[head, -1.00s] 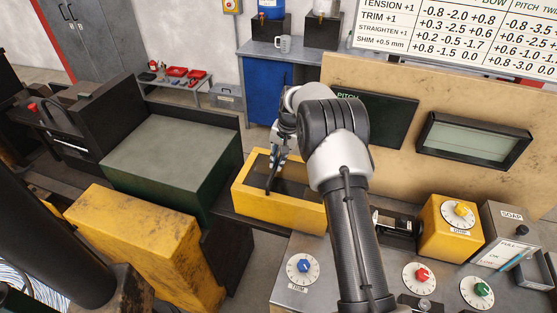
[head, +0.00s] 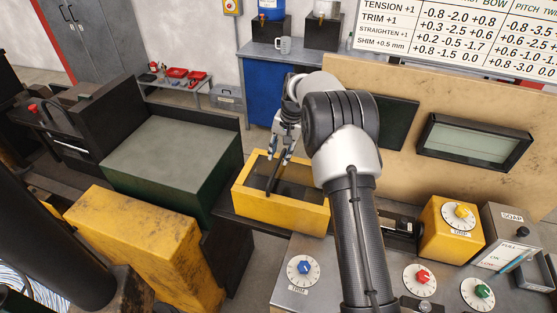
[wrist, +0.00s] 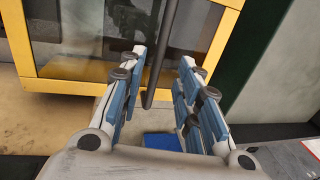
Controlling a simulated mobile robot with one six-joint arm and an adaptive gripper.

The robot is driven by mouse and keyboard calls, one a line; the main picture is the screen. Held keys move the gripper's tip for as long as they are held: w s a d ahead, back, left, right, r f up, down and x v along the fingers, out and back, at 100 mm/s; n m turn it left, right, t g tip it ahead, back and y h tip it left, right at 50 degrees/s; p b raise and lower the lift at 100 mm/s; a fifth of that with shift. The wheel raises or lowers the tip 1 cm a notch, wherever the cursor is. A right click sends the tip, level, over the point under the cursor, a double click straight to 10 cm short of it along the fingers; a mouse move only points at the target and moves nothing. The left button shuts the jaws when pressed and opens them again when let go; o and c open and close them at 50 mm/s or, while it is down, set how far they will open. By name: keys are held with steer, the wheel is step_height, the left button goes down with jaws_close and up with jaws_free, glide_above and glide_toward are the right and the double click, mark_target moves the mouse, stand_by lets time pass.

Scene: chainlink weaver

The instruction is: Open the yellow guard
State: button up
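The yellow guard (head: 300,217) is a yellow-framed box with a dark see-through panel, left of centre in the head view. Its frame also shows across the top of the wrist view (wrist: 75,88). A dark bar handle (head: 272,181) stands on the guard. In the wrist view the handle (wrist: 161,60) runs down between my fingers, its rounded lower end free. My gripper (head: 285,158) is at the guard's far side. In the wrist view my gripper (wrist: 163,62) is open, with gaps on both sides of the handle. Contact with the handle is not visible.
A dark green block (head: 170,155) and a yellow machine cover (head: 145,240) stand left of the guard. A control panel with a blue dial (head: 304,268), a red dial (head: 423,277) and a yellow box (head: 450,228) lies right. A beige board (head: 455,110) rises behind.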

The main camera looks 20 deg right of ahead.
step_height(320, 180, up, 8)
steer(key=d, duration=0.1)
steer(key=shift+s+d+f, duration=0.15)
steer(key=shift+s+f, duration=0.1)
steer(key=shift+s, duration=0.2)
steer(key=shift+f, duration=0.1)
